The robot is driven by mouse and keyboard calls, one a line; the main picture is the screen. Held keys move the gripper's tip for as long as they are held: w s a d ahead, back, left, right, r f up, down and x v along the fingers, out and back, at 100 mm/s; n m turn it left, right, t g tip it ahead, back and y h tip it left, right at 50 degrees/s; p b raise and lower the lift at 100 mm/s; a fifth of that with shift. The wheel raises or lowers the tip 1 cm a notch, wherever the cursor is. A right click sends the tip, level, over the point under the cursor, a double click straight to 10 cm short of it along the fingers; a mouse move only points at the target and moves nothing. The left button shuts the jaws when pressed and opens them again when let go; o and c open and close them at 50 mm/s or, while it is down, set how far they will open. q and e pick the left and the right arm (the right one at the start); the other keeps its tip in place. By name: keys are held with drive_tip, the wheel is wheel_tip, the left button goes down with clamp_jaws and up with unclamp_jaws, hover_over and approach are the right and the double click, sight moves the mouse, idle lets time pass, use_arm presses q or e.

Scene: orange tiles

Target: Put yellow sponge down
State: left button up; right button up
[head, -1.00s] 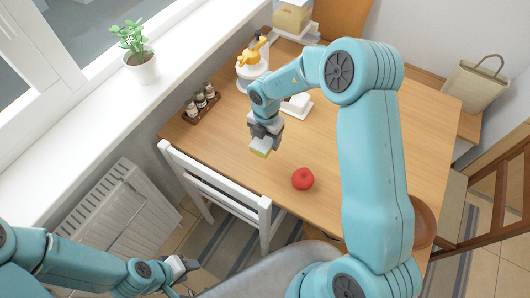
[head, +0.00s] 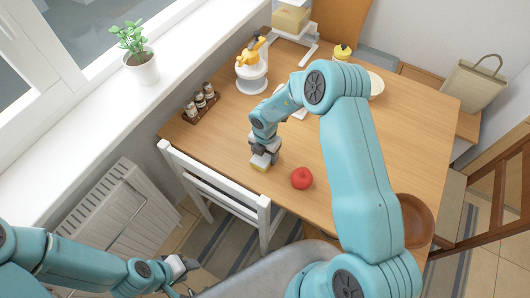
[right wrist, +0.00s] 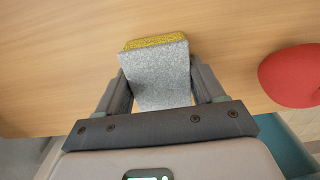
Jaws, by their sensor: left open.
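The yellow sponge (head: 261,167) is in my right gripper (head: 264,156), low over the table's near left part beside the white chair's back. In the right wrist view the sponge shows a grey face (right wrist: 158,75) and a yellow edge (right wrist: 155,41), slightly tilted between the two fingers of my right gripper (right wrist: 160,88). The fingers sit against its sides. I cannot tell whether its underside touches the wood. My left gripper (head: 181,267) is open and empty at the lower left, below the table.
A red apple (head: 302,178) lies right of the sponge on the wooden table (head: 400,135). A brown bowl (head: 416,222) is at the right edge. A spice rack (head: 201,104) and a juicer (head: 252,77) stand farther back. A white chair (head: 215,187) stands at the near edge.

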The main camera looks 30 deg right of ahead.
drive_tip(key=o, duration=0.3)
drive_tip(key=shift+o, duration=0.2)
drive_tip(key=shift+r, duration=0.3)
wheel_tip(320, 180, up, 12)
drive_tip(key=shift+b, duration=0.4)
